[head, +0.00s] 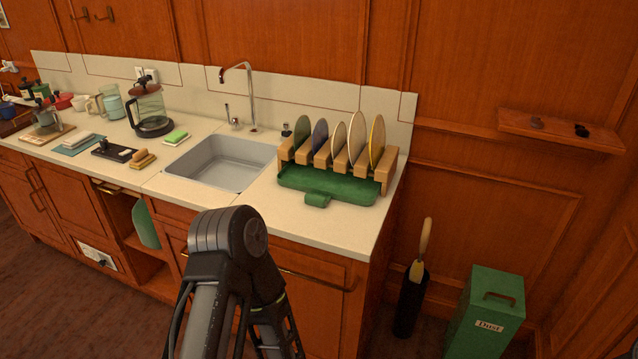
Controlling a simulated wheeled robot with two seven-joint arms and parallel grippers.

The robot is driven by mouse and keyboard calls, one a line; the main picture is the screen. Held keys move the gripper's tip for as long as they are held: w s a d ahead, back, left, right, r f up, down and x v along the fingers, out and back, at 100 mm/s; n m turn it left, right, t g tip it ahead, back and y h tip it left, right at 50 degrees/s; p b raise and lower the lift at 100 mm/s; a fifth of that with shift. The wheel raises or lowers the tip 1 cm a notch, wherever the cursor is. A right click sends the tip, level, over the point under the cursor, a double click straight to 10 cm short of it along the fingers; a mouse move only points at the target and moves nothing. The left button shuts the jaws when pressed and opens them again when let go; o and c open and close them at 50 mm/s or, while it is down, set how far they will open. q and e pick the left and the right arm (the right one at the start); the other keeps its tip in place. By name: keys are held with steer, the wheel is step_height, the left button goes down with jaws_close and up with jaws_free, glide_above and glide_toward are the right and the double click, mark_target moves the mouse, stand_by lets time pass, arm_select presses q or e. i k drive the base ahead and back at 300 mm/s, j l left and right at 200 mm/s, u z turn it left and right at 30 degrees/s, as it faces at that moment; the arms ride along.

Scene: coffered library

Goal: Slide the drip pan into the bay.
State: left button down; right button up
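The drip pan (328,187) is a shallow green tray on the counter at the front of a wooden dish rack (385,172). Its small green pull tab (318,200) points toward the front of the counter. The bay is the low space beneath the rack, between its wooden end legs. The pan's front part sticks out ahead of the rack; its back edge is hidden under the rack, so I cannot tell how deep it sits. Several plates stand upright in the rack. Neither of my grippers is in view; only a bent part of my arm shows at the lower middle.
A sink (222,163) with a tall faucet (248,95) is left of the rack. A green sponge (176,138) and coffee maker (150,110) stand farther left. Bare counter (335,222) lies before the pan. A green dust bin (487,315) stands on the floor at right.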

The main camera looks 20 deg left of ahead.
mark_target(322, 185)
steer(key=i+l+u, duration=0.1)
steer(key=i, duration=0.35)
steer(key=i+l+u, duration=0.1)
steer(key=i, duration=0.35)
